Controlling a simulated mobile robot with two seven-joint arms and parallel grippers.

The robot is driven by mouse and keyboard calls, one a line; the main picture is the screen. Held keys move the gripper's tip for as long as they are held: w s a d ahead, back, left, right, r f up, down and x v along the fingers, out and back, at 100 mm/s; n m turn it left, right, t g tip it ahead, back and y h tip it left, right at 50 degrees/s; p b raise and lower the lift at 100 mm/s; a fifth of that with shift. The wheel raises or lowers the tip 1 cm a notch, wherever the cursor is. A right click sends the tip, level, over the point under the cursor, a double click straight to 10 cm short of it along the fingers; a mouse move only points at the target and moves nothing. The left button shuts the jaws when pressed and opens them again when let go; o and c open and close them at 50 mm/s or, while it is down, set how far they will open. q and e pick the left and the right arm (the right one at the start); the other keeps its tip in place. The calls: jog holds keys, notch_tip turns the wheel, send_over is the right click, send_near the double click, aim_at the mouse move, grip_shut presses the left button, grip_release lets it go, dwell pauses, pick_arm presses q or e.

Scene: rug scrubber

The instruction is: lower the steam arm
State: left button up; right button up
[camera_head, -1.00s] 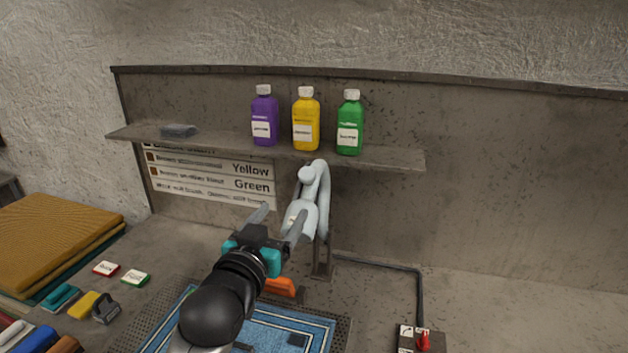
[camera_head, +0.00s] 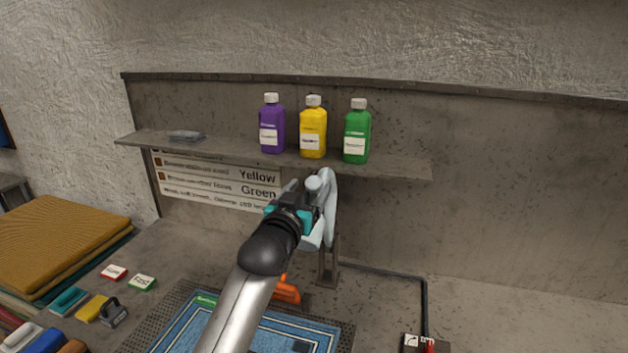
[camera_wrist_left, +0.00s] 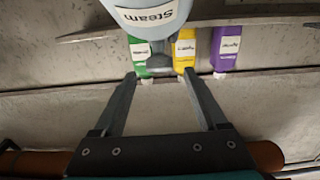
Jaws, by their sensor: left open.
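The pale blue-grey steam arm (camera_head: 331,200) stands raised on a dark bracket below the shelf, behind the rug area. Its underside with a "Steam" label shows at the top of the left wrist view (camera_wrist_left: 145,14). My left gripper (camera_head: 299,190) is at the steam arm's upper left side and partly covers it. In the left wrist view its two fingers (camera_wrist_left: 160,75) are spread and empty, with the steam arm beyond their tips. Whether they touch it cannot be told. My right gripper is not in view.
Purple (camera_head: 271,125), yellow (camera_head: 313,128) and green (camera_head: 356,132) bottles stand on the shelf (camera_head: 220,147) just above. A blue rug (camera_head: 260,336) and an orange part (camera_head: 287,290) lie below. A box with a red lever (camera_head: 430,347) is at lower right.

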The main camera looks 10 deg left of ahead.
aim_at(313, 183)
pick_arm(q)
jog(key=shift+w+d, duration=0.25)
jog(key=shift+w, duration=0.8)
jog(key=shift+w+d, duration=0.2)
jog(key=shift+w, duration=0.8)
grip_shut()
